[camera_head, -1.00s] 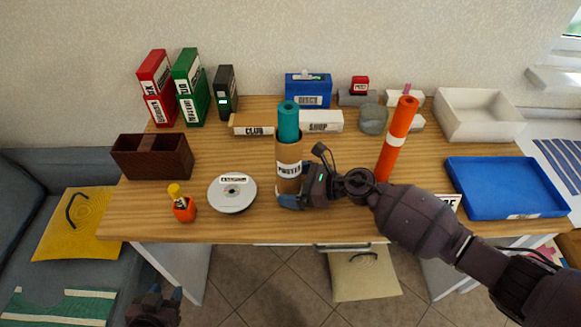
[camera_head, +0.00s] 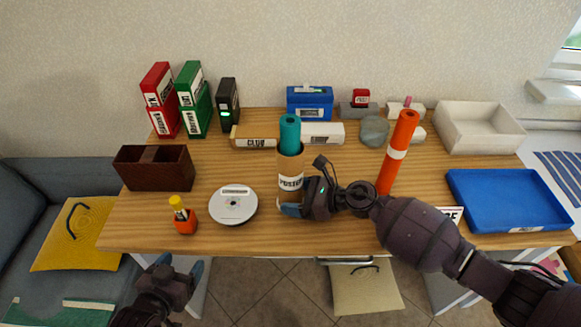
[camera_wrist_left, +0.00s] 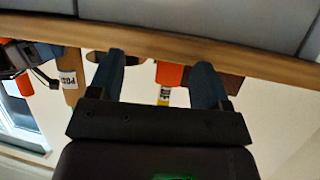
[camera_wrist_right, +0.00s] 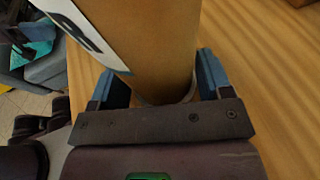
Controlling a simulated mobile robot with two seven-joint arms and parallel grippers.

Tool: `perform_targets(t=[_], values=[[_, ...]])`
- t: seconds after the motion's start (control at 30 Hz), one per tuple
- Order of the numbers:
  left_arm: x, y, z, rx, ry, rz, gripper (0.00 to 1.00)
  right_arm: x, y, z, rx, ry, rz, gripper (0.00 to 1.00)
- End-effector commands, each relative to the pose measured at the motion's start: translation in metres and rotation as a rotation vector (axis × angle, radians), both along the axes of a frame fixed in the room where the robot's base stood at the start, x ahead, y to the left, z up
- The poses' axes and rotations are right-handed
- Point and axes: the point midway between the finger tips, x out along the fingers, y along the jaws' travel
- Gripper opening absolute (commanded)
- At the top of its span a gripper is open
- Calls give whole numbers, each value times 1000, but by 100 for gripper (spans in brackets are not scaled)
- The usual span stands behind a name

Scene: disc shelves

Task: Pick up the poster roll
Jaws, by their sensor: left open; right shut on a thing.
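I cannot tell whether the tube's base touches the table.
A brown box (camera_head: 153,169) and binders are further left. A blue tray (camera_head: 508,198) and white bin (camera_head: 483,130) are at right.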

Motion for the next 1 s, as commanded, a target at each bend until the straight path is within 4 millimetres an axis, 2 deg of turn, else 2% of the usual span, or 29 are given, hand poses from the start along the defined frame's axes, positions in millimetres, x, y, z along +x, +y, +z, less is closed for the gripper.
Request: perform_targets(t=[0.03, 0.1, 0.3, 0.43, 0.6, 0.8, 1.0], values=[[17, -11, 20, -13, -46, -47, 71, 0, 0, 0, 0, 0, 0, 59], [34, -26, 45, -36, -97, -107, 71, 0, 0, 0, 0, 0, 0, 59], [69, -67, 109, -109, -211, -270, 71, 0, 0, 0, 0, 0, 0, 59], [84, -92, 149, -153, -267, -375, 71, 0, 0, 0, 0, 0, 0, 59], [93, -120, 195, -198, -318, -509, 71, 0, 0, 0, 0, 0, 0, 59], [94, -142, 230, -224, -348, -619, 71, 0, 0, 0, -1, 0, 0, 59], [94, -151, 243, -235, -354, -662, 71, 0, 0, 0, -1, 0, 0, 59]])
